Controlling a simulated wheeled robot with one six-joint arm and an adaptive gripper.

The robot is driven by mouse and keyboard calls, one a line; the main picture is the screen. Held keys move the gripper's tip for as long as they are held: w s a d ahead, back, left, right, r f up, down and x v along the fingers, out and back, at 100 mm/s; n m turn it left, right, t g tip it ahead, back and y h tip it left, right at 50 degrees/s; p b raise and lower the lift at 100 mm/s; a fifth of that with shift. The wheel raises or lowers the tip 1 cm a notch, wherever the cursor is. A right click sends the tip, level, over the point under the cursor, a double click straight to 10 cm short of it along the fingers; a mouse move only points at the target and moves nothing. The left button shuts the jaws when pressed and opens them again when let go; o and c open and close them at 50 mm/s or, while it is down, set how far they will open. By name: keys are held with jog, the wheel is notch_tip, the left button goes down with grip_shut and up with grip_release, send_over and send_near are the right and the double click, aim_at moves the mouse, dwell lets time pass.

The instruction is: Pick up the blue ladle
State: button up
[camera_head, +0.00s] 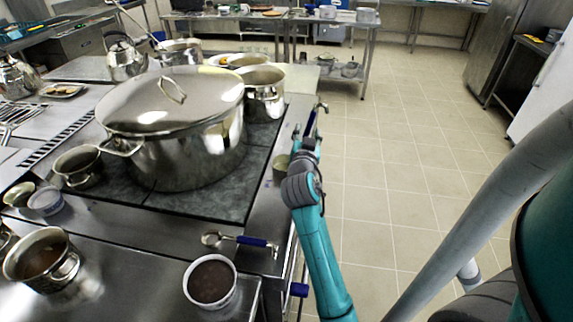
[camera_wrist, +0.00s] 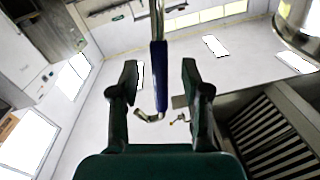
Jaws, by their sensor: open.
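My gripper (camera_head: 306,146) is at the right edge of the stove, right of the big stockpot. In the wrist view my gripper (camera_wrist: 160,66) is open, one finger on each side of a blue ladle handle (camera_wrist: 158,82). Gaps show between the handle and both fingers. A metal shaft runs up from the handle and a bent metal hook shows at its lower end. The handle also shows beyond my gripper in the head view (camera_head: 312,122). This ladle's bowl cannot be made out clearly. Another blue-handled ladle (camera_head: 252,241) lies on the front counter edge.
The lidded stockpot (camera_head: 190,150) and a smaller pot (camera_head: 265,95) stand left of my gripper. A small metal cup-like thing (camera_head: 282,168) sits close to my arm. A bowl of dark food (camera_head: 211,282) is at the front. The tiled floor (camera_head: 390,170) to the right is clear.

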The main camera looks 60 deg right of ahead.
jog(key=shift+x, duration=1.15)
grip_shut()
jog(key=shift+r, duration=0.15)
